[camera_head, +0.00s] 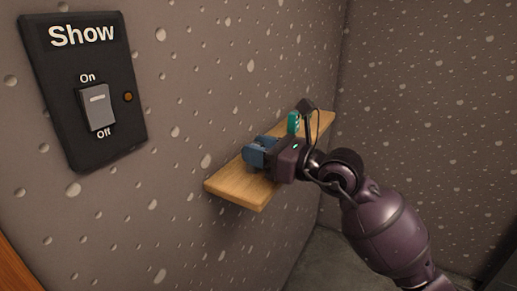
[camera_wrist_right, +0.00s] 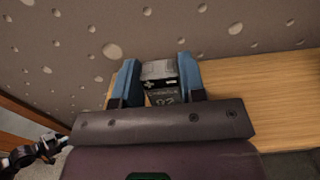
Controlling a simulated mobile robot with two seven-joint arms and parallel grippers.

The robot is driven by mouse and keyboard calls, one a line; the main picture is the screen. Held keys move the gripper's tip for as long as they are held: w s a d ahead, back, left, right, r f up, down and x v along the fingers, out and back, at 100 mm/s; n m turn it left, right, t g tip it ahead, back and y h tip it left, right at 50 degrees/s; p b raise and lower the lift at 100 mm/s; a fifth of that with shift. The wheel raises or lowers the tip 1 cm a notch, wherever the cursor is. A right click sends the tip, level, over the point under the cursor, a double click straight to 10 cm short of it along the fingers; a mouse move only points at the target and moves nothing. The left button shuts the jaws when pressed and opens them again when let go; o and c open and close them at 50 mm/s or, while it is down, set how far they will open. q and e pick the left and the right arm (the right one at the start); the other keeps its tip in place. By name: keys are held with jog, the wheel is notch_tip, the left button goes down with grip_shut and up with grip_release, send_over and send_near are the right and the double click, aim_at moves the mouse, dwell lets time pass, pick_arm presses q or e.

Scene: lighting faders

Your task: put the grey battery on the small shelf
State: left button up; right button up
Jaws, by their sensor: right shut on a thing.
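My right gripper (camera_head: 258,154) is at the near part of the small wooden shelf (camera_head: 255,190). Its blue fingers are shut on the grey battery (camera_wrist_right: 158,71), which shows between them in the right wrist view. The battery has a grey top and a dark side with pale lettering. The fingers hide it in the head view. The gripper is low over the shelf board, but I cannot tell whether the battery touches the wood. The shelf also shows in the right wrist view (camera_wrist_right: 260,95). My left gripper is not in the head view.
A black switch panel marked Show (camera_head: 115,135) is on the dimpled wall at left. The shelf's near end is bare. A wall corner lies behind the shelf.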

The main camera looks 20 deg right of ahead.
jog(key=o, duration=0.9)
jog(key=shift+f, duration=0.1)
jog(key=shift+r, duration=0.2)
jog(key=v, duration=1.2)
jog(key=shift+f, duration=0.1)
jog(key=s+d+f+m+t+h, duration=0.2)
jog(key=f+m+h, duration=0.3)
jog(key=f+m, duration=0.8)
jog(key=s+d+f+m+t+h, duration=0.3)
jog(key=f+m, duration=0.6)
jog(key=m, duration=0.8)
jog(key=s+a+f+m+g+h, duration=0.1)
jog(key=s+f+m+g, duration=0.1)
jog(key=f, duration=0.4)
jog(key=s+a+f+m+g+h, duration=0.1)
jog(key=s+a+f+m+g, duration=0.1)
jog(key=s+f+m, duration=0.3)
jog(key=s+a+f+m+g+h, duration=0.1)
jog(key=s+f+m+g, duration=0.3)
jog(key=f, duration=0.5)
jog(key=shift+a+f+m, duration=0.15)
jog(key=shift+a+m, duration=0.2)
jog(key=shift+m, duration=0.45)
